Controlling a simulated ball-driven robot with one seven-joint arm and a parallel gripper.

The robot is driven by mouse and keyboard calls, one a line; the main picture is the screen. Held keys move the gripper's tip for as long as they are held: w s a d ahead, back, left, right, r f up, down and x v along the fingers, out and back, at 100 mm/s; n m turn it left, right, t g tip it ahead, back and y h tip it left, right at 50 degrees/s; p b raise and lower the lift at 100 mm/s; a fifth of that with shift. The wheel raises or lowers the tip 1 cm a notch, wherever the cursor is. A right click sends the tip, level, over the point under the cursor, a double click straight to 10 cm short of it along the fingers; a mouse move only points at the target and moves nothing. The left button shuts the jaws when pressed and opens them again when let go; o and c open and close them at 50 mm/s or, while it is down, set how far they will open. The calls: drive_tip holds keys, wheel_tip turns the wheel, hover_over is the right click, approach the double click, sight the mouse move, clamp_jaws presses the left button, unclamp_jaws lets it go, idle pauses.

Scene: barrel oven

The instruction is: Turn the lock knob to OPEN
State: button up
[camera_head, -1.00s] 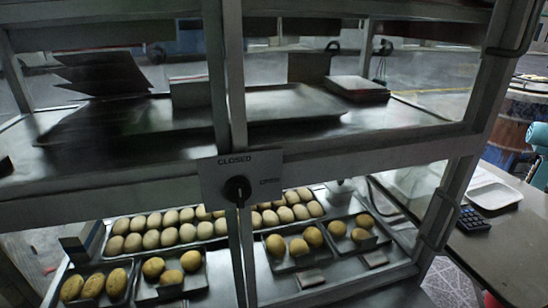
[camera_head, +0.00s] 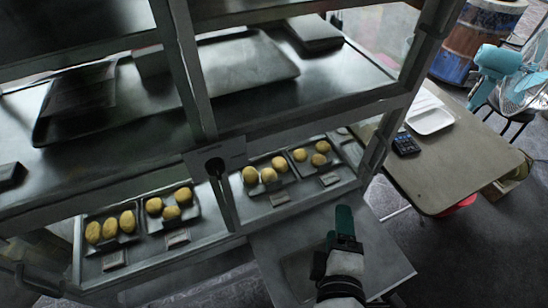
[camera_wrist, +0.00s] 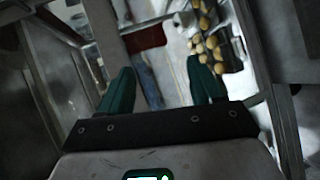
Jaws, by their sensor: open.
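The lock knob (camera_head: 215,168) is black and round, on a grey plate (camera_head: 232,152) at the crossing of the cabinet's front bars in the head view. The lettering on the plate is too dark to read now. A dark handle or slot points down from the knob. My gripper (camera_head: 346,220) is in the head view, below and right of the knob and apart from it. Its green fingers show apart and empty in the wrist view (camera_wrist: 162,82). I cannot make out the knob in the wrist view.
A grey ledge (camera_head: 385,262) lies under my gripper. A table (camera_head: 455,165) with a white tray (camera_head: 430,115) and a calculator (camera_head: 405,144) stands to the right.

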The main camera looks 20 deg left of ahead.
sight(217, 176)
drive_tip(key=s+a+r+n+y, duration=0.35)
drive_tip(key=s+a+n, duration=0.2)
drive_tip(key=a, duration=0.25)
drive_tip(key=s+a+r+n+y, duration=0.2)
drive_tip(key=s+a+n+y, duration=0.3)
drive_tip(key=a+n, duration=0.3)
drive_tip(key=shift+m+h, duration=0.25)
drive_tip(key=shift+m, duration=0.3)
drive_tip(key=x, duration=0.3)
drive_tip(key=p+x, duration=0.1)
drive_tip(key=x, duration=0.7)
drive_tip(key=shift+a+f, duration=0.2)
drive_tip(key=shift+f, duration=0.05)
drive_tip(key=c, duration=1)
